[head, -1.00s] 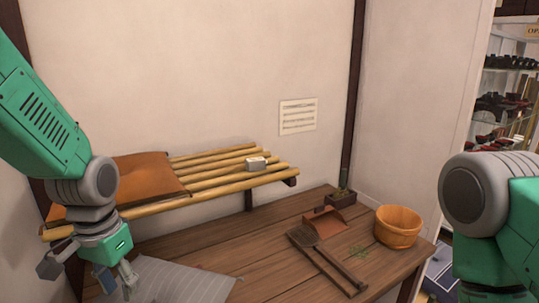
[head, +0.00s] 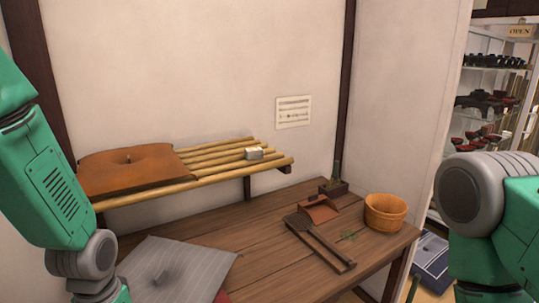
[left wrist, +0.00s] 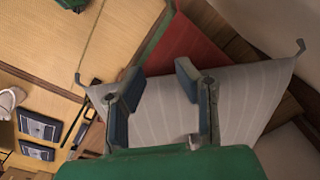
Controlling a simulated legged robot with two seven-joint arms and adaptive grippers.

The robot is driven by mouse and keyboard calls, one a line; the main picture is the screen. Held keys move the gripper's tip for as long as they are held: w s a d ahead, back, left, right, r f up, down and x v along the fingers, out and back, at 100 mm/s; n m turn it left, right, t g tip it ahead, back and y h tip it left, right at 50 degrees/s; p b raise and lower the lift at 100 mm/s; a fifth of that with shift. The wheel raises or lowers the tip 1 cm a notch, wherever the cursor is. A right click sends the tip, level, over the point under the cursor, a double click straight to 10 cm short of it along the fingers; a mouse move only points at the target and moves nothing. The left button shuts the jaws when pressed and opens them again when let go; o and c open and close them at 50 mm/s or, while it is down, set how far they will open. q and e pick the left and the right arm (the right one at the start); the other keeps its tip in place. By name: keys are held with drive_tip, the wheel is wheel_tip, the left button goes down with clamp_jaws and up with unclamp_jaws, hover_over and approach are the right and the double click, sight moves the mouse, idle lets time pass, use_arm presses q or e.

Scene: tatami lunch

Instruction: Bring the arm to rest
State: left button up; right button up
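My left arm (head: 52,190) comes in from the left in the head view, its gripper cut off below the bottom edge. In the left wrist view the left gripper (left wrist: 158,85) is open, its two fingers apart with nothing between them. A grey striped cushion (left wrist: 245,95) lies beyond the fingers; in the head view it lies on the wooden table (head: 270,262) at the lower left. My right arm (head: 500,215) shows at the right edge of the head view; its gripper is out of view.
A red cloth (left wrist: 185,50) lies beside the grey cushion.

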use_arm(q)
drive_tip(key=s+f+n+b, duration=0.1)
drive_tip(key=s+f+b, duration=0.2)
drive_tip(key=s+f, duration=1.6)
drive_tip(key=shift+s+a+f+n+t, duration=0.2)
drive_tip(key=shift+s+f+n+t, duration=0.1)
drive_tip(key=shift+s+f, duration=0.15)
drive_tip(key=shift+s+r, duration=0.1)
